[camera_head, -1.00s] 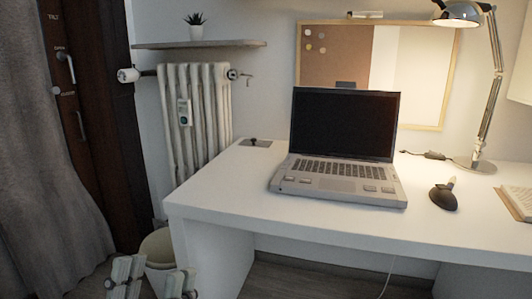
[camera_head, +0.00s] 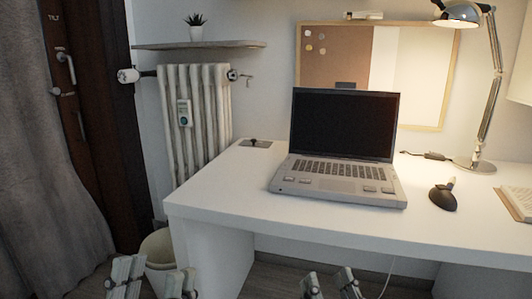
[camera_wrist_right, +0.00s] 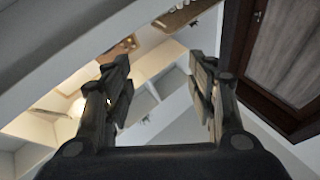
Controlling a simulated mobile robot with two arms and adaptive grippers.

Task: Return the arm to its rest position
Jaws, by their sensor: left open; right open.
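My left gripper (camera_head: 150,280) shows at the bottom left of the head view, in front of the waste bin; its two fingers are apart and nothing is between them. My right gripper (camera_head: 330,284) shows at the bottom edge of the head view, below the desk front, with its fingers apart. In the right wrist view, my right gripper (camera_wrist_right: 162,85) is open and empty, its two dark fingers on either side of a tilted view of the room.
A white desk (camera_head: 230,195) holds an open laptop (camera_head: 340,150), a dark mouse-like object (camera_head: 443,197), a lamp (camera_head: 490,90) and an open book (camera_head: 517,203). A waste bin (camera_head: 158,248) stands left of the desk. A radiator (camera_head: 200,110) is behind.

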